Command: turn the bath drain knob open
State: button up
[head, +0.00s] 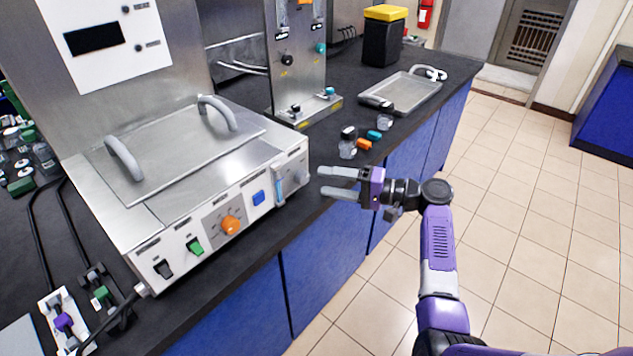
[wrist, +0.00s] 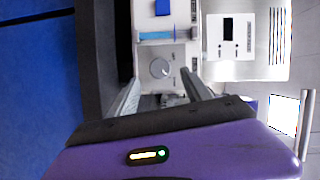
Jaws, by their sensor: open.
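The water bath (head: 180,165) is a steel box with a lid and a white front panel. The round grey drain knob (wrist: 160,67) shows in the wrist view, on the white panel beside the blue sight tube (wrist: 157,36). In the wrist view the gripper (wrist: 162,80) has one finger to each side of the knob, which looks ahead of the tips. I cannot tell whether they touch.
The panel also carries an orange dial (head: 231,225), a green switch (head: 194,246), a black switch (head: 163,269) and a blue button (head: 258,198). Small bottles and caps (head: 364,144) stand behind the gripper, near a metal tray (head: 410,92). The floor to the right is clear.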

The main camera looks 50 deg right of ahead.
jog(key=v, duration=0.2)
jog(key=shift+s+d, duration=0.15)
jog(key=shift+s, duration=0.1)
dwell(0.4)
jog(key=w+d+m+h, duration=0.2)
jog(key=d+h, duration=0.2)
jog(key=d, duration=0.2)
jog(key=s+a+f+g+h, duration=0.2)
jog(key=s+f+h, duration=0.5)
jog(key=s+h, duration=0.15)
jog(key=s+a+r+n+y, duration=0.1)
jog(key=s+a+n, duration=0.3)
jog(key=s+a, duration=0.4)
jog(key=s+a+r+n+y, duration=0.2)
jog(key=s+a, duration=0.7)
jog(key=a, duration=0.5)
jog(key=s+a+r+n+t+y, duration=0.1)
jog(key=s+a+r+n+y, duration=0.1)
jog(key=s+a+n, duration=0.5)
jog(key=s+a+r, duration=0.1)
jog(key=s+a, duration=0.1)
jog(key=a, duration=0.2)
jog(key=shift+r, duration=0.3)
